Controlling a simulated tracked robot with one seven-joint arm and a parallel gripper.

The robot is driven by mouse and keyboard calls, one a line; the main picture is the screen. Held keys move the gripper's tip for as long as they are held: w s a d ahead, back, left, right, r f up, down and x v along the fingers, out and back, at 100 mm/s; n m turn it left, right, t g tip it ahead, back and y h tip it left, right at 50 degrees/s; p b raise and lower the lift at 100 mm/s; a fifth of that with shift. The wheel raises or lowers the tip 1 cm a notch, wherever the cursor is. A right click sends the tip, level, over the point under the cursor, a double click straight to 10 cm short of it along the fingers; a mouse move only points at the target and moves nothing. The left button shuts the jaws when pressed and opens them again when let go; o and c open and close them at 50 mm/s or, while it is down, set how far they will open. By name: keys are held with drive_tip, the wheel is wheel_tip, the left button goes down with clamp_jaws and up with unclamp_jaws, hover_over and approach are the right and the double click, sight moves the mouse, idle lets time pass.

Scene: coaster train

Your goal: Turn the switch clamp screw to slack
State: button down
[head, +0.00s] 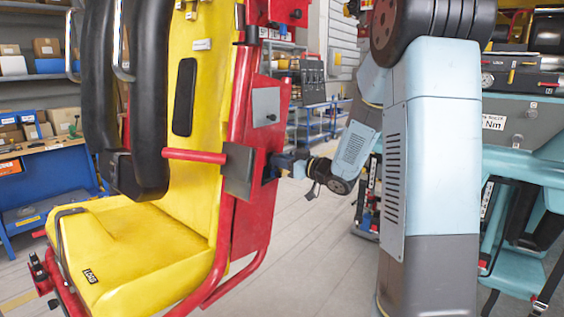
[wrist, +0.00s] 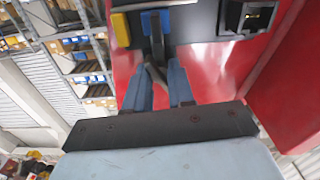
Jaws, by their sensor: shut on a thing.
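In the wrist view my gripper (wrist: 157,75) has its two blue fingers on either side of a narrow grey piece, shut on it. I take this piece to be the switch clamp screw (wrist: 152,74); its shape is mostly hidden. A dark upright bar with a blue top (wrist: 155,22) stands just beyond it, in front of a dark panel. In the head view my gripper (head: 279,164) reaches the red side frame of the yellow seat from the right. The fingertips and the held piece are too small to make out there.
The yellow seat (head: 150,230) with black restraints stands left.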

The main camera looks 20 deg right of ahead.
drive_tip(key=shift+n, duration=0.4)
idle(0.3)
drive_tip(key=shift+f+n, duration=0.15)
drive_tip(key=shift+n, duration=4.35)
drive_tip(key=c, duration=1)
unclamp_jaws()
drive_tip(key=shift+o, duration=0.2)
drive_tip(key=v, duration=1.4)
drive_tip(key=shift+w, duration=0.15)
